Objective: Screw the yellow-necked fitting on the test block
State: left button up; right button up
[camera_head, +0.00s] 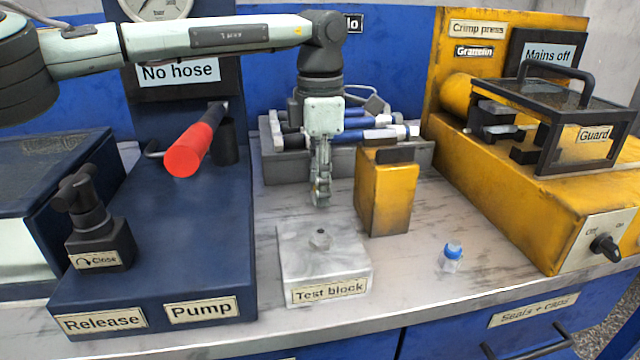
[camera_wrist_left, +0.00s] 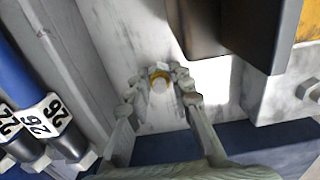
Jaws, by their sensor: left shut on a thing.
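The fitting (camera_wrist_left: 159,84) has a yellow neck and a pale end, and shows in the left wrist view between the fingertips. My left gripper (camera_wrist_left: 164,92) is shut on it. In the head view my left gripper (camera_head: 320,193) points down, above the bench and behind the test block (camera_head: 300,262); the fitting is too hidden there to make out. My right gripper is not in view.
A grey tray of blue hoses (camera_head: 425,158) lies behind the gripper. A yellow box (camera_head: 385,200) stands close to its right. The blue pump (camera_head: 200,240) with a red-handled lever (camera_head: 190,150) is left.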

pick_arm(q)
jog(key=shift+r+p, duration=2.2)
jog(key=shift+r, duration=0.85)
grip_shut()
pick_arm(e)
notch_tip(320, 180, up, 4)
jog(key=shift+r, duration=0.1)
